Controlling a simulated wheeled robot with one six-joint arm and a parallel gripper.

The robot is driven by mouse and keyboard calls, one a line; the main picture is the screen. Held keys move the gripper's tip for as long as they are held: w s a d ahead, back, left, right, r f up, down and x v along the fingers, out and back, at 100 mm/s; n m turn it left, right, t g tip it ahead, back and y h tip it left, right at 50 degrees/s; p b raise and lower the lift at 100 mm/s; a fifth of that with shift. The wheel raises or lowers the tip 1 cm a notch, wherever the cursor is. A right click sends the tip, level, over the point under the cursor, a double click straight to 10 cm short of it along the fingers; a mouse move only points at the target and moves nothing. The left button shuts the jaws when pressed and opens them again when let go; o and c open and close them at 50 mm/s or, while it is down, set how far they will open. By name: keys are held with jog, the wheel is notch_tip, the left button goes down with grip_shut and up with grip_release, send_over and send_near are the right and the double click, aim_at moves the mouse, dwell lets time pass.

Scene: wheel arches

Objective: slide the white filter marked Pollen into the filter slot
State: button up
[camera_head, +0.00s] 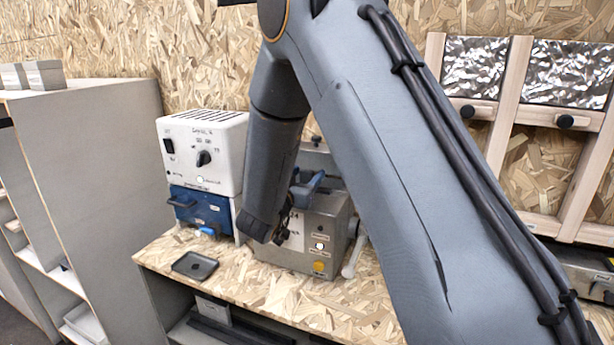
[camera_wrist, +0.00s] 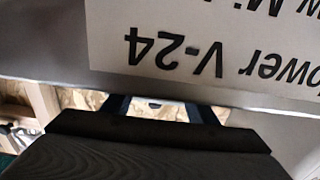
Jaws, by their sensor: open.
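In the wrist view, the two dark blue fingers of my gripper (camera_wrist: 163,108) stand apart with a gap between them. A pale patch and some wood board show in the gap, and I cannot tell what the pale patch is. Just past the fingers is a grey metal box (camera_head: 322,225) with an upside-down label (camera_wrist: 185,45) reading "V-24" and part of "Blower". In the head view my arm hides most of the gripper and part of the box front. I cannot make out a white filter marked Pollen or the filter slot in either view.
A white unit (camera_head: 205,150) with a blue front section (camera_head: 203,207) stands left of the metal box. A small black tray (camera_head: 195,265) lies on the wood-board bench (camera_head: 235,290). Foil-faced panels (camera_head: 475,68) hang at the right. Grey shelving (camera_head: 90,150) stands at the left.

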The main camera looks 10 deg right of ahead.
jog(key=b+v, duration=0.1)
jog(key=v, duration=0.6)
jog(key=shift+s+a+b, duration=0.2)
jog(key=shift+b, duration=0.1)
jog(key=p+v, duration=0.2)
jog(key=v, duration=0.7)
jog(key=shift+p, duration=0.4)
jog(key=shift+s, duration=0.1)
